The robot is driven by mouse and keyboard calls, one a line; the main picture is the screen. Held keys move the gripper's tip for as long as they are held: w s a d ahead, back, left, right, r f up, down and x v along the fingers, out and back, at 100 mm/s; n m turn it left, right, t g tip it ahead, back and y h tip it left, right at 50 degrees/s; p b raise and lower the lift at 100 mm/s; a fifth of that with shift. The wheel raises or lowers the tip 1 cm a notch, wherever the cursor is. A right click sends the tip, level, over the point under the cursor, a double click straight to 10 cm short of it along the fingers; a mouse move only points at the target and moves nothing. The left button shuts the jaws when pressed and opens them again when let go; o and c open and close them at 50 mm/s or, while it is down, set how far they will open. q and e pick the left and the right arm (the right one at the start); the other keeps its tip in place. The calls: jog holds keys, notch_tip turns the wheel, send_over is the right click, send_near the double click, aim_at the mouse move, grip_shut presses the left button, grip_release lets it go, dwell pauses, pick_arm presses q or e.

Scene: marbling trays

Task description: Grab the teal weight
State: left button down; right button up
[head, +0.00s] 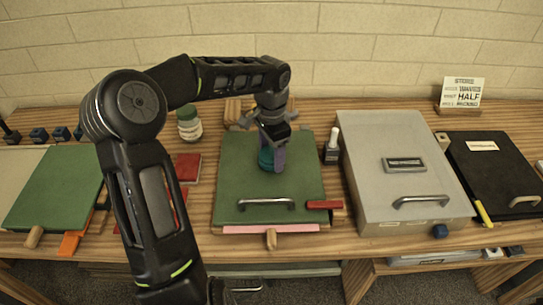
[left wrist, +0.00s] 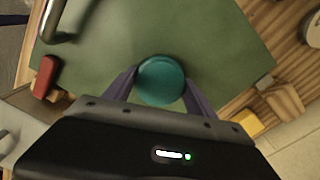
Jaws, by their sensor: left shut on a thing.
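The teal weight (head: 265,158) is a round piece standing on the green lid (head: 240,190) of the middle tray. It also shows in the left wrist view (left wrist: 161,80), with its round top facing the camera. My left gripper (head: 272,160) comes down over it from above, with a purple finger on either side. In the left wrist view the gripper (left wrist: 160,88) is shut on the weight. The weight's underside is hidden, so I cannot tell whether it touches the lid. My right gripper is in neither view.
A white bottle (head: 332,146) stands right of the green lid, and a red block (head: 325,205) lies by its right edge. A grey lidded tray (head: 380,150) and a black one (head: 495,165) are farther right.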

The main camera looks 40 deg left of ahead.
aim_at(272, 154)
pick_arm(q)
notch_tip(272, 154, up, 9)
jog(key=shift+r+b, duration=0.2)
jog(key=shift+b, duration=0.35)
dwell(0.4)
